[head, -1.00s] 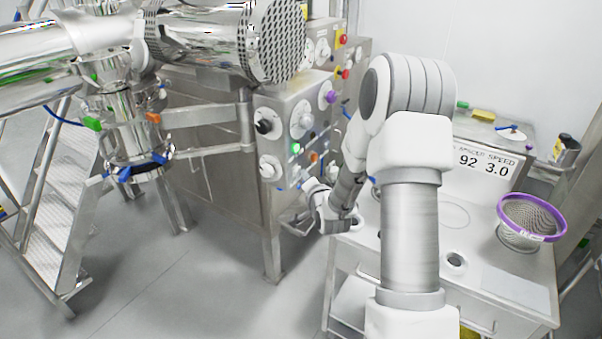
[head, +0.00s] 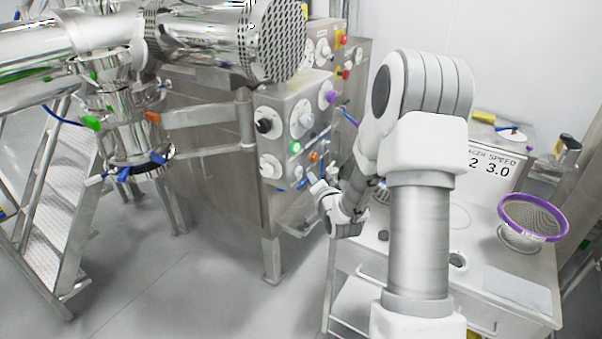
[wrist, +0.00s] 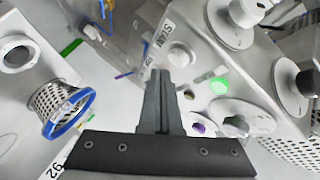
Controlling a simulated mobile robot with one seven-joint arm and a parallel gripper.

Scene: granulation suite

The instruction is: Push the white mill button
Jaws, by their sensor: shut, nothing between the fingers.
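A steel control panel (head: 302,125) with knobs and buttons stands at the centre of the head view; the wrist view shows it close up. In the wrist view, a round white button (wrist: 181,56) sits beside a partly readable "STAR" label, near a lit green button (wrist: 219,85). The green one also shows in the head view (head: 296,147). I cannot make out the white button clearly in the head view. My gripper (wrist: 157,76) is shut and empty, its tips just left of the white button in the picture. In the head view, my gripper (head: 317,186) is low, right of the panel, apparently apart from it.
Round knobs (wrist: 236,20) stick out of the panel near the buttons. Metal steps (head: 50,180) stand at the left. The floor between is clear.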

